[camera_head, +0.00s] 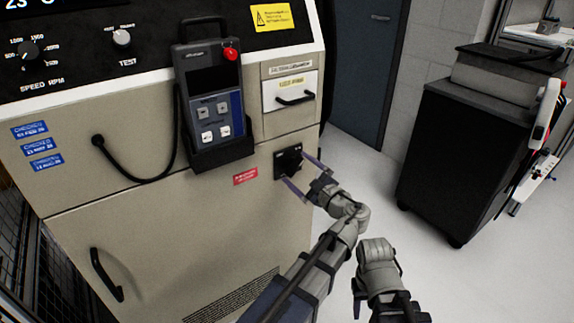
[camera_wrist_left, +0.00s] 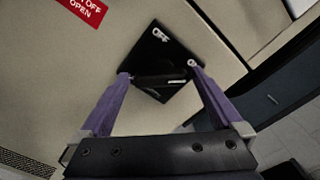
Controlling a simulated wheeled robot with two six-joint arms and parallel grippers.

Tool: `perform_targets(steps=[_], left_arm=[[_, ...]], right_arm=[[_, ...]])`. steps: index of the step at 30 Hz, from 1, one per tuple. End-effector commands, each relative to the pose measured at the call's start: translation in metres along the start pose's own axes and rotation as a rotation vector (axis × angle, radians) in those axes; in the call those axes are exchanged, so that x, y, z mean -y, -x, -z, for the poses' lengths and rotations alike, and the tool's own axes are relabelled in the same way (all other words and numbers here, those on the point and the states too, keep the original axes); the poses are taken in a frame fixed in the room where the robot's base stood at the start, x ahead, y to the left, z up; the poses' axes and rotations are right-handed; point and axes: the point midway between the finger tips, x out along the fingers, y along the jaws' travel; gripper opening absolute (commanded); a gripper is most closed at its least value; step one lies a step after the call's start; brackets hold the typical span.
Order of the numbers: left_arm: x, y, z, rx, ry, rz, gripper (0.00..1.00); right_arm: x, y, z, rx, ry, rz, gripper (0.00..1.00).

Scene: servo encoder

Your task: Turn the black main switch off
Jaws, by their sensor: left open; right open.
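The black main switch (camera_head: 288,162) is a square plate on the right part of the beige cabinet front. In the left wrist view the plate (camera_wrist_left: 152,50) looks like a diamond, with "OFF" at its top corner and a partly hidden white label at its right corner. Its dark bar-shaped handle (camera_wrist_left: 160,79) lies across the plate towards that right label. My left gripper (camera_head: 296,170) is open at the switch. Its purple fingertips (camera_wrist_left: 161,74) are at the two ends of the handle; contact is unclear. My right gripper (camera_head: 358,296) is open, low and right of the left arm.
A handheld controller (camera_head: 212,90) with a red button hangs in a holder above left of the switch, its cable looping left. A drawer (camera_head: 290,92) with a black handle is above the switch. A black cart (camera_head: 465,150) stands right; floor between is clear.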

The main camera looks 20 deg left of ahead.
Motion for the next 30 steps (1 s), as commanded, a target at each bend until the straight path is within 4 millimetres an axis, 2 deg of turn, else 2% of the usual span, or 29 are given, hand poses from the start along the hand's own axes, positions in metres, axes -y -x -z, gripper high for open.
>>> perform_targets(steps=[10, 27, 30], left_arm=[[0.0016, -0.0002, 0.0017, -0.001, 0.0, 0.0, 0.99], [0.0014, -0.0004, 0.0015, 0.0, 0.0, 0.0, 0.35], [0.0013, -0.0004, 0.0015, 0.0, 0.001, 0.0, 0.32]], right_arm=[[-0.0001, 0.0, -0.0003, 0.0, 0.0, 0.0, 0.5], [-0.0001, 0.0, -0.0002, 0.0, 0.0, 0.0, 0.5], [-0.0001, 0.0, -0.0002, 0.0, 0.0, 0.0, 0.5]])
